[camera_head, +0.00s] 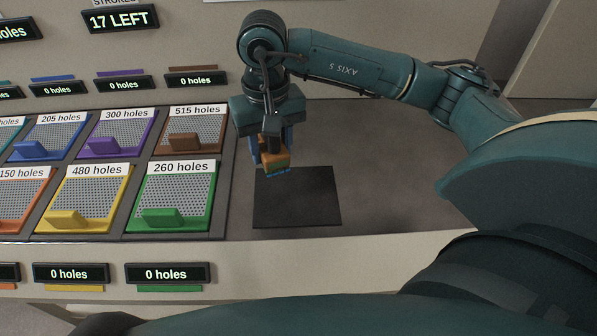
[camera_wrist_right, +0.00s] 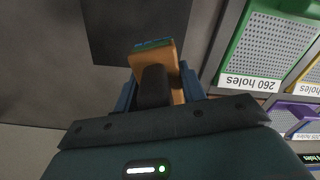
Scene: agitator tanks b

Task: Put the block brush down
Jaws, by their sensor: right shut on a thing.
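The block brush (camera_head: 275,158) has an orange-brown body with a blue-green lower edge. My right gripper (camera_head: 272,150) is shut on it and holds it at the upper left of a dark square mat (camera_head: 305,200) on the counter. In the right wrist view the brush (camera_wrist_right: 158,58) sits between the blue fingers of my right gripper (camera_wrist_right: 155,88), and its far end overlaps the dark mat (camera_wrist_right: 110,30). I cannot tell whether the brush touches the surface. My left gripper is not in view.
Left of the mat are several coloured perforated trays with labels, including a green one (camera_head: 137,228) marked 260 holes and a brown one (camera_head: 216,150) marked 515 holes. Small displays reading 0 holes and a sign (camera_head: 120,19) reading 17 LEFT surround them. The counter (camera_head: 385,190) right of the mat is bare.

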